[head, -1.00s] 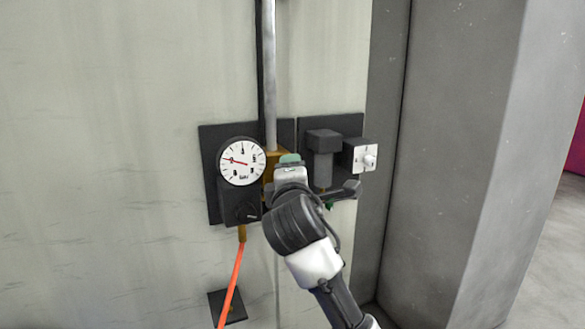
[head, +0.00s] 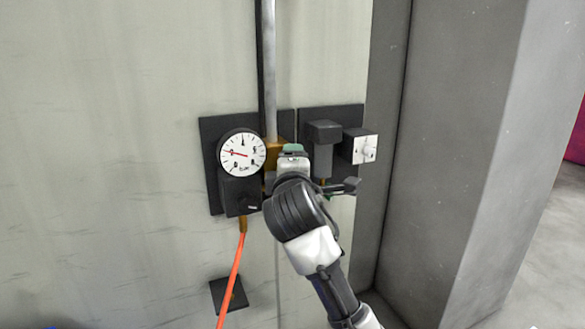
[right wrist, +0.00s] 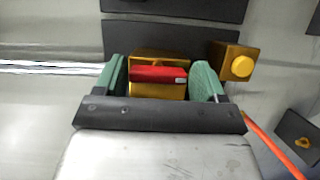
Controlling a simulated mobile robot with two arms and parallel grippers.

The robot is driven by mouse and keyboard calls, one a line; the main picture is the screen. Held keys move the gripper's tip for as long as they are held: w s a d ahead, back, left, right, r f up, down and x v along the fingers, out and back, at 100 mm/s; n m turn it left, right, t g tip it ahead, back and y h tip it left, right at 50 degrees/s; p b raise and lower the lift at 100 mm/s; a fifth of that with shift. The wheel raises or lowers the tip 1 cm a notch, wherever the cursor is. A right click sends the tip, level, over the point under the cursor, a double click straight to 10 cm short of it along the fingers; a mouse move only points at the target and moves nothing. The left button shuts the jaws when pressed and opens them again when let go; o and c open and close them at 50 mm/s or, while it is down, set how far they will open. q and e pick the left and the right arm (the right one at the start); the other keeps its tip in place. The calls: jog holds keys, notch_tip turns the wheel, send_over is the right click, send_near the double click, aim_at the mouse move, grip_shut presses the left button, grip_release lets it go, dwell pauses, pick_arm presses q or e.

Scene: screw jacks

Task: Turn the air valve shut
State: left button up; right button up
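The air valve is a brass body (head: 270,150) at the foot of a vertical grey pipe on the wall, mostly behind my right gripper in the head view. In the right wrist view its red handle (right wrist: 158,74) lies across the brass body (right wrist: 158,91). My right gripper (right wrist: 160,82) has its green fingers spread, one on each side of the red handle, with little space beside it. I cannot tell whether either finger touches it. In the head view my right gripper (head: 292,152) hides the handle. My left gripper is not in view.
A round white gauge (head: 241,151) is left of the valve, with an orange hose (head: 232,275) below. A dark filter unit (head: 323,150) and a white-faced box with a knob (head: 362,147) are close on the right. A grey pillar (head: 460,150) stands further right.

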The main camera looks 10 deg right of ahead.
jog(key=shift+s, duration=0.1)
jog(key=s+a+b, duration=0.2)
jog(key=s+b, duration=0.1)
jog(key=s, duration=0.7)
jog(key=shift+s, duration=0.2)
